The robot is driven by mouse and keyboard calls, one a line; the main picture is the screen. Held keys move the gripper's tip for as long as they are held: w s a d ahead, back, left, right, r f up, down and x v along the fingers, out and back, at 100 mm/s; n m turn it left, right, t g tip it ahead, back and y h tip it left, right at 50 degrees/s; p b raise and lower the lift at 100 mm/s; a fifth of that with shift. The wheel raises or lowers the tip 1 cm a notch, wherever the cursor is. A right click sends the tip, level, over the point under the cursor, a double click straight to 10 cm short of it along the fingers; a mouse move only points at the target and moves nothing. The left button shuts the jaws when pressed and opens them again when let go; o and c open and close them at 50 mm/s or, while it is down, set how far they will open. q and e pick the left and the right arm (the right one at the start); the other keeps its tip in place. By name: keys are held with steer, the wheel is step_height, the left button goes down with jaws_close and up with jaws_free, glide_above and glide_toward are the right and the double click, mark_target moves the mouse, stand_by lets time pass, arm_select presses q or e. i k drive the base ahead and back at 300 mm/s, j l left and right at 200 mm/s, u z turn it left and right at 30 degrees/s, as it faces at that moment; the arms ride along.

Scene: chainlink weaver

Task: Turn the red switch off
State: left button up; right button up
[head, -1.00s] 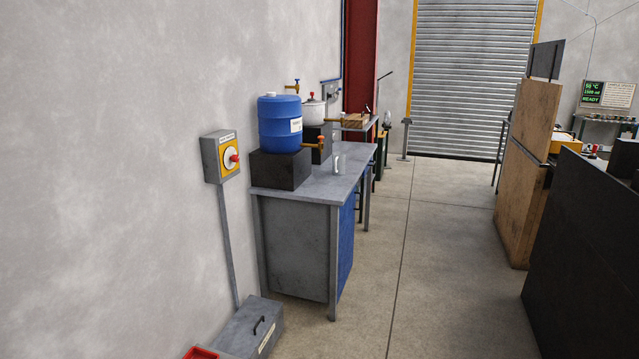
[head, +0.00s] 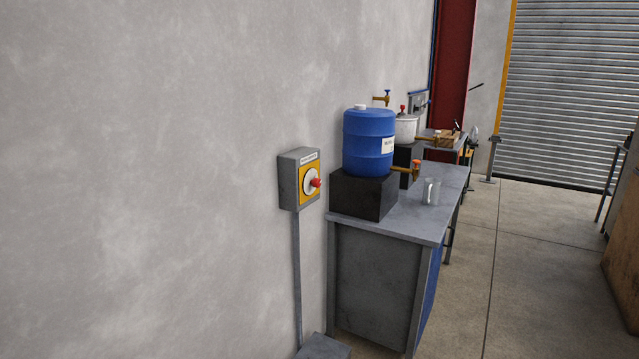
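The red switch (head: 316,183) is a small red knob on a pale round dial with a yellow plate. It sits on the front of a grey box (head: 288,182) fixed to the wall, near the middle of the head view. A label strip is above the dial, too small to read. I see the box at an angle, and I cannot tell the knob's setting. Neither of my grippers shows in this view.
A grey workbench (head: 375,270) stands just right of the switch box, bearing a blue barrel (head: 368,142) on a black block and a clear mug (head: 431,191). A grey box (head: 324,347) lies on the floor below. Concrete floor (head: 510,270) is open at right.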

mark_target(317, 182)
steer(key=i+l+u, duration=0.1)
steer(key=i+l, duration=0.25)
steer(key=i+l+u, duration=0.15)
steer(key=i+l, duration=0.25)
steer(key=i+l+u, duration=0.1)
steer(key=i+l, duration=0.2)
steer(key=l, duration=0.25)
